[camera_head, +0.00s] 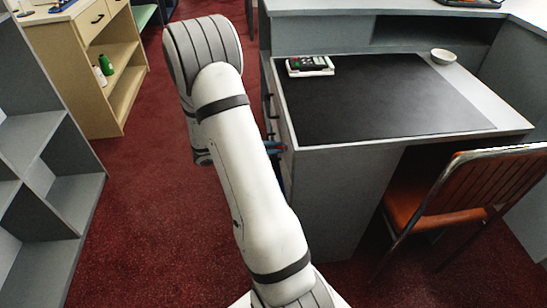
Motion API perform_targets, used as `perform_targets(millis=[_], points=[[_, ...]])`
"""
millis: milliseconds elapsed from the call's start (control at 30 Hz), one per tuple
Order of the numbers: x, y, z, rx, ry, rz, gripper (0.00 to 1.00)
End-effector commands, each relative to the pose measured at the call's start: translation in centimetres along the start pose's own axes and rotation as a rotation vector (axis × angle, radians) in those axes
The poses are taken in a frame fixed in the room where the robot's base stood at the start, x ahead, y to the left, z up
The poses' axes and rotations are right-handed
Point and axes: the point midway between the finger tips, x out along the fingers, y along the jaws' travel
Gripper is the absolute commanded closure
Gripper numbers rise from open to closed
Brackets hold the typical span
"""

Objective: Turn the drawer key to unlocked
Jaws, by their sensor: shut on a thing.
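The grey desk's drawer front (283,112) faces left, with a dark handle (271,106) on it. My gripper (275,147) shows only as a small dark and blue part beside the desk's left front edge, below the handle. My white arm covers most of it. It is shut on the drawer key, at the drawer side of the desk. The key itself and its lock are hidden from this view, so I cannot tell how far the key is turned.
An orange chair (465,190) stands at the front right. Grey shelves (50,170) and a beige cabinet (110,60) are at the left. Red carpet (140,230) lies clear between.

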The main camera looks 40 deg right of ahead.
Motion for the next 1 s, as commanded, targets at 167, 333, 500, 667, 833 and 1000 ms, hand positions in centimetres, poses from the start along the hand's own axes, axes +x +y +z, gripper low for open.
perform_targets(millis=[167,333,500,667,833,1000], points=[[0.24,-0.71,-0.70,0.159,0.001,0.067,1.00],[0.29,-0.88,-0.76,0.309,0.001,0.129,1.00],[0.33,-1.00,-0.83,0.457,0.001,0.189,1.00],[0.33,-1.06,-0.80,0.584,0.000,0.242,1.00],[0.31,-1.04,-0.73,0.693,0.000,0.288,1.00],[0.26,-0.96,-0.62,0.774,-0.001,0.320,1.00]])
